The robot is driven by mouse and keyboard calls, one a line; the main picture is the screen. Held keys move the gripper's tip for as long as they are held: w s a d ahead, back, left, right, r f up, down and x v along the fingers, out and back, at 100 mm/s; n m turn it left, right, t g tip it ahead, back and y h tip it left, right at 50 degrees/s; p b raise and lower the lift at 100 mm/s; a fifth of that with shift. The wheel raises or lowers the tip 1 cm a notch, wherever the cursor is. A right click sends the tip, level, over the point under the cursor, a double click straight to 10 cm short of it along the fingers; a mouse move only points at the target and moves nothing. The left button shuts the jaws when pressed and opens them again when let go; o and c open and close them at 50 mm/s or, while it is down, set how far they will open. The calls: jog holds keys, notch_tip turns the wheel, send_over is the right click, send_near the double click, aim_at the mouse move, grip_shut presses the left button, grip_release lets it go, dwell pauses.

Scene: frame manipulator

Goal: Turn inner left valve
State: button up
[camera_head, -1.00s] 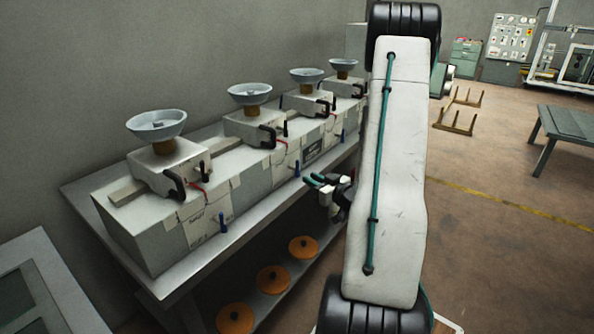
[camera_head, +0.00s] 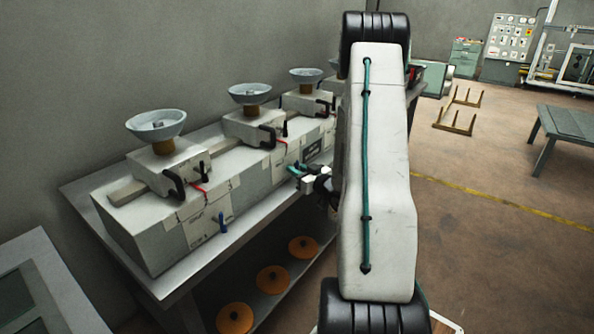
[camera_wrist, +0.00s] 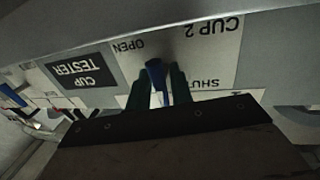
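The inner left valve, a small blue handle (camera_wrist: 156,72), sits on a pale plate marked CUP 2, OPEN and SHUT, whose text is upside down in the wrist view. My gripper (camera_wrist: 160,92) has its two dark green fingers on either side of the handle, with a gap between them. I cannot tell whether either finger touches the handle. In the head view my gripper (camera_head: 296,170) is at the front face of the long bench box, and the valve there is hidden behind it.
Another blue valve handle (camera_head: 222,222) is on the box front to the left. A CUP TESTER label (camera_wrist: 75,70) is beside the plate. Bowls (camera_head: 156,125) stand on units above. Orange discs (camera_head: 272,279) lie on the lower shelf.

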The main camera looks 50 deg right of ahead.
grip_shut()
jog(key=m, duration=0.3)
jog(key=shift+m+g, duration=0.3)
jog(key=shift+m, duration=0.1)
jog(key=m+y, duration=0.1)
jog(key=m, duration=0.3)
jog(key=shift+g, duration=0.4)
jog(key=m+y, duration=0.1)
jog(key=m, duration=0.3)
jog(key=shift+f, duration=0.1)
jog(key=m+y, duration=0.1)
jog(key=m, duration=0.2)
jog(key=shift+m+g, duration=0.3)
jog(key=shift+m, duration=0.1)
jog(key=shift+y, duration=0.3)
